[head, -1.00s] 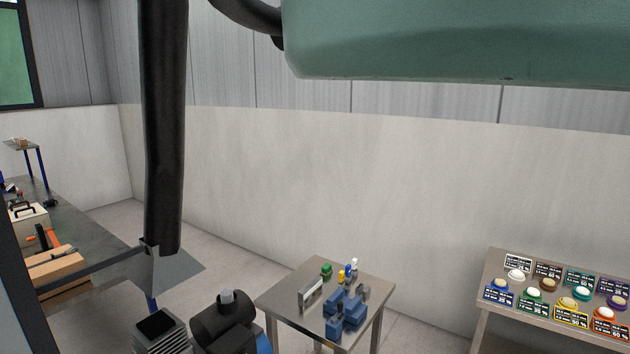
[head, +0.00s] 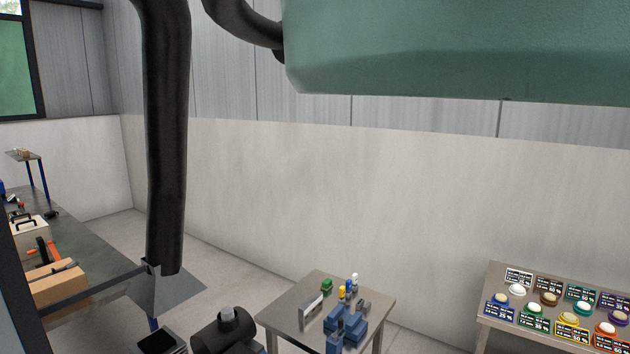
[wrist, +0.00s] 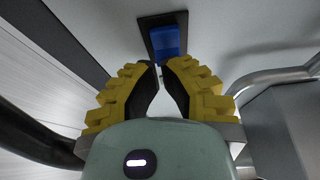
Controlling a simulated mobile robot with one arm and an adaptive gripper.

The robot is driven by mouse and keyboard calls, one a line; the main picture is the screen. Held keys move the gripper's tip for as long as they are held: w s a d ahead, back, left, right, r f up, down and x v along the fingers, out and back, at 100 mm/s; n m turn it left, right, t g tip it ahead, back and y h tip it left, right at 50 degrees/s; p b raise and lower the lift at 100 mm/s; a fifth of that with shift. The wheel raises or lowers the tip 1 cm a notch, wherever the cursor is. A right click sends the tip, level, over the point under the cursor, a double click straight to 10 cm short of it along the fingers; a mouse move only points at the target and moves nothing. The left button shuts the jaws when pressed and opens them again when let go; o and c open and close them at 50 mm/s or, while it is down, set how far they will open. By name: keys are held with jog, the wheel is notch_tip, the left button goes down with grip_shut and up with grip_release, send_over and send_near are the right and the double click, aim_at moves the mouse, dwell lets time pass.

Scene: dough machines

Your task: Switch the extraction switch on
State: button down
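A blue switch-like block (wrist: 168,42) on a dark plate (wrist: 150,22) shows at the top centre of the wrist view, mounted on a pale surface. I take it for the extraction switch; no label on it is readable. My gripper (wrist: 160,66), with yellow ribbed fingers and dark pads, points at it. The fingertips are drawn together with at most a narrow gap, and nothing shows between them. They lie just below the blue block in the picture; whether they touch it cannot be told. My gripper is not seen in the head view.
A large green hood-like body (head: 450,55) fills the top right of the head view. A thick black hose (head: 168,140) hangs at left. A small metal table (head: 290,318) with blue parts and a table of coloured bowls (head: 485,300) stand below. A grey bent tube (wrist: 270,78) is at right in the wrist view.

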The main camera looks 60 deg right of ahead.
jog(key=shift+w, duration=0.2)
jog(key=shift+w+b, duration=0.1)
jog(key=shift+b, duration=0.2)
jog(key=shift+w+b, duration=0.25)
jog(key=shift+b, duration=0.35)
